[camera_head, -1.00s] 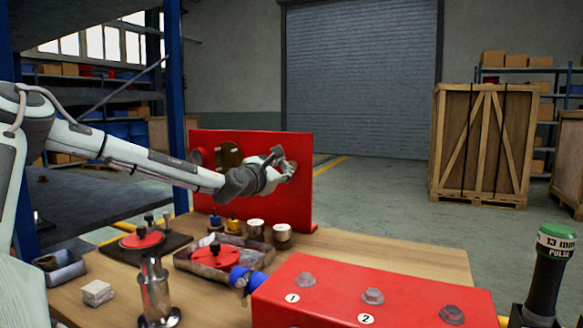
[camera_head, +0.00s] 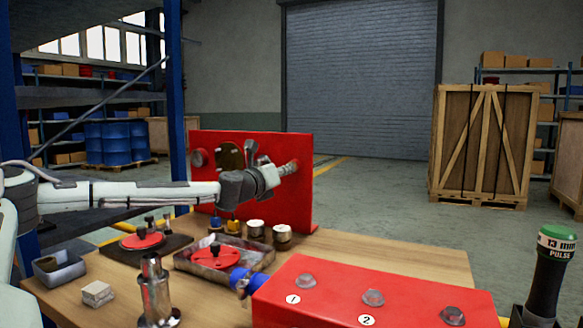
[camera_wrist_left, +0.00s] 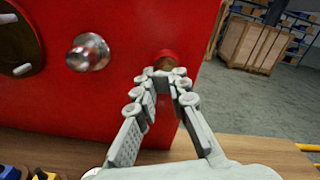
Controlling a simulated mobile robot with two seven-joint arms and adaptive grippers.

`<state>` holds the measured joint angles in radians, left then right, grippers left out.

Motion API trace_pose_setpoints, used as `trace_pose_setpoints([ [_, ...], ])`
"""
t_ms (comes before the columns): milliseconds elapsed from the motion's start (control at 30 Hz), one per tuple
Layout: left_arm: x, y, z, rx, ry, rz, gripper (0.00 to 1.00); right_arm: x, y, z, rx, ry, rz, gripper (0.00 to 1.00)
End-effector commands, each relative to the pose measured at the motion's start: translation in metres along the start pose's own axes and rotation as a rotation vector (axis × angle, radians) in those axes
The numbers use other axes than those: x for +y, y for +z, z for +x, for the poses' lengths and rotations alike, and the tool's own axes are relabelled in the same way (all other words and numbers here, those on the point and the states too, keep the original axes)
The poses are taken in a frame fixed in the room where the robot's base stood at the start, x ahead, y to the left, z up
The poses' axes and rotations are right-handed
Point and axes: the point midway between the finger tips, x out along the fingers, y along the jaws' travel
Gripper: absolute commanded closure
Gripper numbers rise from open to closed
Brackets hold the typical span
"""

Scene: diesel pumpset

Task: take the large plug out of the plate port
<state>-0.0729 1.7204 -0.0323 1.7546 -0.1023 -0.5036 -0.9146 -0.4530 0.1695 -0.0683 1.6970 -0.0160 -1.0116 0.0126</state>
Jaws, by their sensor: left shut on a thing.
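The red plate (camera_head: 290,205) stands upright at the back of the table. My left gripper (camera_head: 291,168) is at the plate's right side, its fingers pointing at the face. A silver round fitting (camera_wrist_left: 88,52) sits on the plate to the left, apart from the gripper. My right gripper is not in view.
A dark disc (camera_head: 229,155) is on the plate's left half. A metal tray (camera_head: 222,262) with a red part, several small cylinders and a red block (camera_head: 375,297) with numbered bolts stand in front. A green-capped tool (camera_head: 548,270) is at right. The table right of the plate is clear.

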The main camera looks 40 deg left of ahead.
Motion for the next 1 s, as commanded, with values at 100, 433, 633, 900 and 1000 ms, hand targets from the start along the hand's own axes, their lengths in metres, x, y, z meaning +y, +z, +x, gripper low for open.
trace_pose_setpoints([
  [100,0.0,-0.001,0.0,0.001,-0.002,-0.131,1.0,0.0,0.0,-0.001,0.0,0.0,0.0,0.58],
  [433,0.001,-0.004,0.0,0.0,-0.002,-0.232,1.0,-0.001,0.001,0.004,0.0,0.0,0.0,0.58],
  [633,-0.001,-0.008,0.0,0.0,-0.005,-0.607,1.0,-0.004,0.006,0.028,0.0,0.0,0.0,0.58],
  [900,-0.003,-0.003,0.0,0.0,-0.005,-0.659,1.0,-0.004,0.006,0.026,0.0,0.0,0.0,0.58],
  [1000,-0.003,-0.003,0.0,0.0,-0.005,-0.658,0.79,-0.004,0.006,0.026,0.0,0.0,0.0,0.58],
])
